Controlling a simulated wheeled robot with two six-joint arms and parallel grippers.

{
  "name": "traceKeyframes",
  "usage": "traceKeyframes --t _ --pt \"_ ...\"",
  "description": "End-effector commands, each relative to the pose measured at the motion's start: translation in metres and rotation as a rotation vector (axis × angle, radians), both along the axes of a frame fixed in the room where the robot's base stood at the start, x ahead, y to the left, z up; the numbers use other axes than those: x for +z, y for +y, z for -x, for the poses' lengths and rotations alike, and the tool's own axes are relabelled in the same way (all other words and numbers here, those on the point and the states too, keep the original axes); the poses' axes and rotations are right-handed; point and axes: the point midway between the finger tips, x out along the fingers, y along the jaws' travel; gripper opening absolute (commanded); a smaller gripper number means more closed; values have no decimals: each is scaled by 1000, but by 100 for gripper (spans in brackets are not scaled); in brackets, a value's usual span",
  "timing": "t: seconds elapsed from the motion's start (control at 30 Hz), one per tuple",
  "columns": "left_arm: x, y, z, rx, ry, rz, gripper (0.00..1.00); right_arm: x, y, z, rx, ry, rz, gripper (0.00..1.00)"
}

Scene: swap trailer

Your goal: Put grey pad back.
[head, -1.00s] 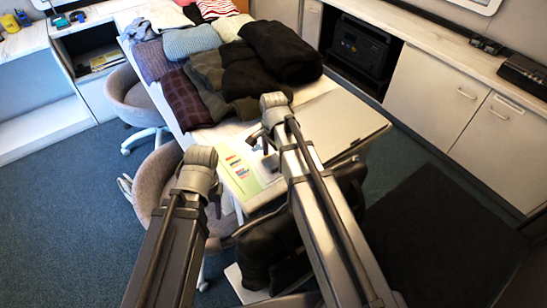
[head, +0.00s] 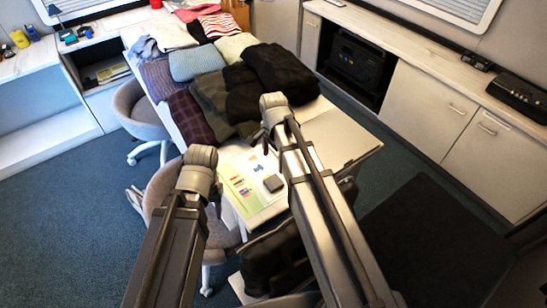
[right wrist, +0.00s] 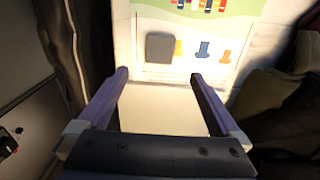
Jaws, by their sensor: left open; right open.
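The grey pad (head: 273,183) is a small dark square lying flat on a printed sheet (head: 240,183) on the table. It also shows in the right wrist view (right wrist: 160,48), beside blue and orange printed shapes and below a row of coloured marks. My right gripper (right wrist: 158,76) is open and empty. Its two fingers are wide apart, with the pad beyond their tips and clear of them. In the head view its fingers are mostly hidden behind the wrist. My left gripper (head: 216,194) is beside the table's near left corner, mostly hidden by its own arm and away from the pad.
Folded clothes (head: 225,75) cover the far part of the table (head: 345,140). Grey chairs (head: 140,108) stand along its left side. A dark bag (head: 275,262) is at the near end. White cabinets (head: 430,92) line the right wall.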

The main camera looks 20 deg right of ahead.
Motion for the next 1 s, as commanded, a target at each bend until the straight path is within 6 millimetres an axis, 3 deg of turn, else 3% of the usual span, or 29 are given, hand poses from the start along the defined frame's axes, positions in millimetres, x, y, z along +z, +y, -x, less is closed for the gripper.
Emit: traceKeyframes --t 0.13,0.23,0.5,0.7,0.83,1.0 --pt "0 0 0 0 0 0 50 0 3 3 27 2 2 100" --pt "0 0 0 0 0 0 50 0 18 19 172 8 9 100" --pt "0 0 0 0 0 0 50 1 77 95 962 54 49 100" --pt "0 0 0 0 0 0 50 1 98 133 1396 90 63 100" --pt "0 0 0 0 0 0 50 1 104 143 1525 104 67 100" --pt "0 0 0 0 0 0 50 2 105 144 1557 107 67 100"
